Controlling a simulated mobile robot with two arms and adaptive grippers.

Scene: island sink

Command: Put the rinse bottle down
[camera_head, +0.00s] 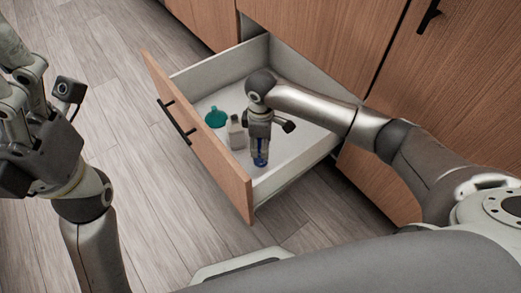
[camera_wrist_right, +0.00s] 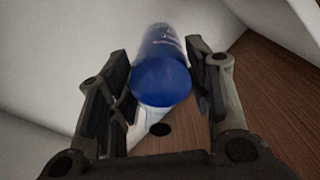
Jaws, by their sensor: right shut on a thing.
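The rinse bottle, a blue bottle (camera_head: 261,158), is inside the open drawer near its right front corner. My right gripper (camera_head: 260,140) points down into the drawer and is shut on it. In the right wrist view the blue bottle (camera_wrist_right: 160,82) lies between the two fingers (camera_wrist_right: 162,90), with pale lettering on its side. I cannot tell whether its base touches the drawer floor. My left gripper (camera_head: 22,120) is at the left edge, away from the drawer; its opening is unclear.
The drawer (camera_head: 205,147) has a wooden front with a black handle (camera_head: 175,120) and pale walls. A teal item (camera_head: 215,117) and a pale bottle (camera_head: 236,133) stand in it, left of my right gripper. Wooden cabinet fronts (camera_head: 330,40) rise behind. The plank floor (camera_head: 110,90) is clear.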

